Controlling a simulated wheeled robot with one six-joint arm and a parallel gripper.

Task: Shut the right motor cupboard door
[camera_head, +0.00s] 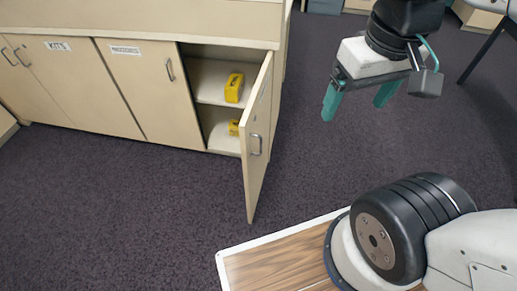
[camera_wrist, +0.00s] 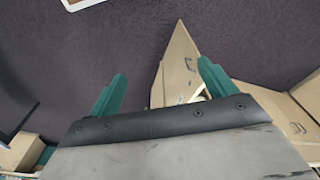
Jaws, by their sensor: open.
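The cupboard door (camera_head: 257,137) at the right end of the low beige cabinet stands wide open, swung out towards me, with a metal handle (camera_head: 255,145) on its outer face. Behind it the open compartment (camera_head: 211,75) shows two shelf levels with yellow items (camera_head: 234,87) on them. My gripper (camera_head: 358,106) is open and empty, with teal fingers pointing down, to the right of the door and apart from it. In the wrist view the door (camera_wrist: 177,70) shows between and beyond the fingers (camera_wrist: 160,82). The label on this door cannot be read.
Other cabinet doors, one labelled KITS (camera_head: 60,75) and one next to the opening (camera_head: 145,85), are shut. Dark carpet (camera_head: 315,130) is clear between the door and my gripper. A wood-topped, white-edged surface (camera_head: 275,262) lies at the bottom. Pale boxes (camera_head: 480,15) stand at the top right.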

